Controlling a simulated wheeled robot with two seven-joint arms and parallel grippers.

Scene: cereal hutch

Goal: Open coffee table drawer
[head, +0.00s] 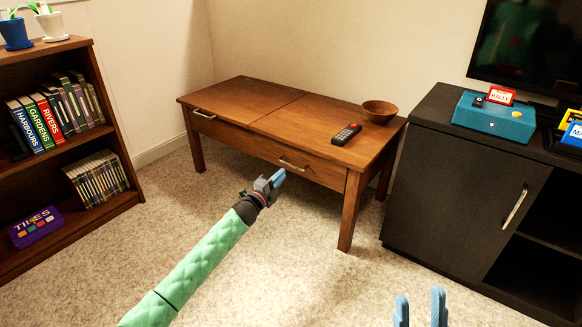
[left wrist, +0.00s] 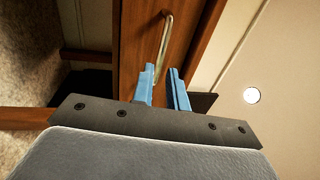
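The wooden coffee table (head: 232,99) has two drawer fronts with metal bar handles, a left handle (head: 204,115) and a right handle (head: 294,165). Both drawers look closed. My left gripper (head: 277,178) is just in front of the right drawer, near the left end of its handle. In the left wrist view, its blue fingers (left wrist: 162,72) are apart, and the drawer handle (left wrist: 163,45) lies ahead of them, lined up near the left finger. I cannot tell whether they touch. My right gripper (head: 421,300) is open and empty at the bottom of the head view.
A remote (head: 346,134) and a wooden bowl (head: 380,111) sit on the table's right part. A dark cabinet (head: 455,195) with a teal box (head: 494,117) stands right. A bookshelf (head: 68,135) stands left. The carpet (head: 300,265) in front is clear.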

